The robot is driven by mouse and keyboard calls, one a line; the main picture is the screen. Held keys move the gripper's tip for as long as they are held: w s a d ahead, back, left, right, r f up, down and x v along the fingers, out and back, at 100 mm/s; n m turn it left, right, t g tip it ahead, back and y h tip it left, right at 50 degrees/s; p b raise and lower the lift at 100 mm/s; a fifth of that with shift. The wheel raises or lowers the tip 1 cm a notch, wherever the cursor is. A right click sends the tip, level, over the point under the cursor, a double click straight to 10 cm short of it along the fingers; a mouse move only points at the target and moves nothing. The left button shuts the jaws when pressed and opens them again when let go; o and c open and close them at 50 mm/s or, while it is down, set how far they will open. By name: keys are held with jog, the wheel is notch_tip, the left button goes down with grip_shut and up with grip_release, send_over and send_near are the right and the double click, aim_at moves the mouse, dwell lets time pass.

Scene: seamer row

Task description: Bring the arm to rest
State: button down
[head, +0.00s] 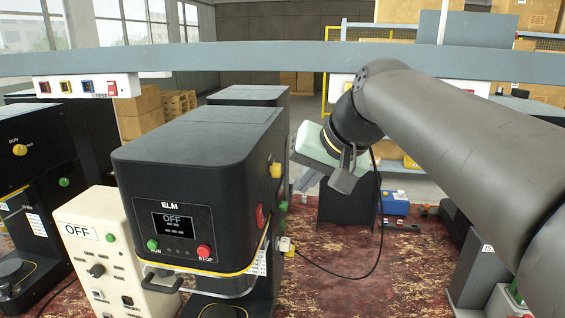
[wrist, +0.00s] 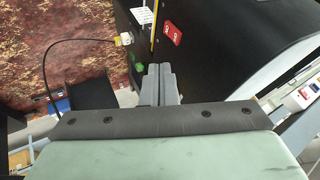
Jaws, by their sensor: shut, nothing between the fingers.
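My gripper (head: 346,172) is in the air to the right of the black seamer marked ELM (head: 190,200), with a gap between them. In the wrist view my gripper (wrist: 160,84) has its two grey fingers together, with nothing held. The seamer's side also shows in the wrist view (wrist: 225,45), with a red switch on it. Its display reads OFF. My arm reaches in from the right of the head view.
A pale control box (head: 100,245) stands left of the seamer, and another black machine (head: 28,190) stands at the far left. A black cable (head: 355,277) runs over the worn red floor (head: 340,295). A blue box (head: 396,203) sits behind. A grey rail (head: 250,58) crosses the view.

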jog(key=s+d+f+g+h, duration=0.1)
jog(key=s+d+f, duration=0.1)
jog(key=s+f, duration=0.4)
jog(key=s+d+f+g+h, duration=0.2)
jog(key=s+f, duration=0.4)
jog(key=f, duration=0.7)
jog(key=s+d+f+n+g+h, duration=0.1)
jog(key=s+d+f, duration=0.3)
jog(key=f, duration=0.5)
jog(key=s+g, duration=0.1)
jog(key=s, duration=0.1)
jog(key=shift+s+f+h, duration=0.3)
jog(key=shift+s+f, duration=0.05)
jog(key=shift+f, duration=0.05)
jog(key=shift+w, duration=0.1)
